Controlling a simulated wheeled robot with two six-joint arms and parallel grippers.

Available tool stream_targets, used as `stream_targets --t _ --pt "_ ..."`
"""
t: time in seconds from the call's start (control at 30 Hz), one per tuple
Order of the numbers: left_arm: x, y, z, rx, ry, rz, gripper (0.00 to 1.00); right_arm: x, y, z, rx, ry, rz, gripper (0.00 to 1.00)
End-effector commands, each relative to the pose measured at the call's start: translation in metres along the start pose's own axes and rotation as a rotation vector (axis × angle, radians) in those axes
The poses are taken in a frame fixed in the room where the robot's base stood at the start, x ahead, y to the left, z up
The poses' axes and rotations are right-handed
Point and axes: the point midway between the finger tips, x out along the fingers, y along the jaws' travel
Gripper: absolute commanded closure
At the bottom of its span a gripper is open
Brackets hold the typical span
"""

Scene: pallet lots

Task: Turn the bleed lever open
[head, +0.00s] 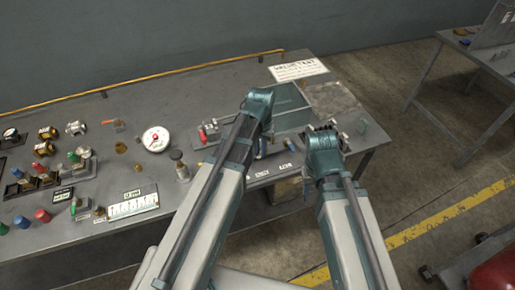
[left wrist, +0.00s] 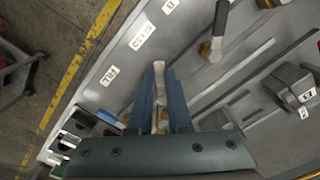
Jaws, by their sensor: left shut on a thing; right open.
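In the left wrist view, my left gripper (left wrist: 158,85) is shut on a pale lever-like piece (left wrist: 158,67), with a bit of brass between the fingers. Its tips are near the CHECK label (left wrist: 142,36) and the FILL label (left wrist: 109,76). I cannot tell whether this is the bleed lever. A dark-handled lever (left wrist: 221,16) on a brass valve stands apart, near a label starting with B (left wrist: 169,6). In the head view, the left gripper (head: 263,146) is over the panel, partly hidden by my arm. My right gripper (head: 322,128) is open, near the bench's right end.
A grey bench (head: 235,84) carries a round gauge (head: 156,139), brass fittings (head: 48,133), coloured caps and a scale plate (head: 132,204). A blue-grey tray (head: 290,103) is behind my grippers. Another table (head: 480,50) stands at the right. Bare bench shows at the back.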

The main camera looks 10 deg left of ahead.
Motion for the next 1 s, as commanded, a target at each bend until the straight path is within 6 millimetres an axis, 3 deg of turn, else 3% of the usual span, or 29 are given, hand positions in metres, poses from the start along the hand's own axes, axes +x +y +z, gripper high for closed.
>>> stream_targets --t 0.6,1.0 --pt "0.000 0.021 -0.006 -0.535 -0.001 0.000 1.00 0.000 0.000 0.000 0.000 0.000 0.000 0.50" --pt "0.000 0.026 -0.010 -0.709 -0.001 0.000 1.00 0.000 0.000 0.000 0.000 0.000 0.000 0.50"
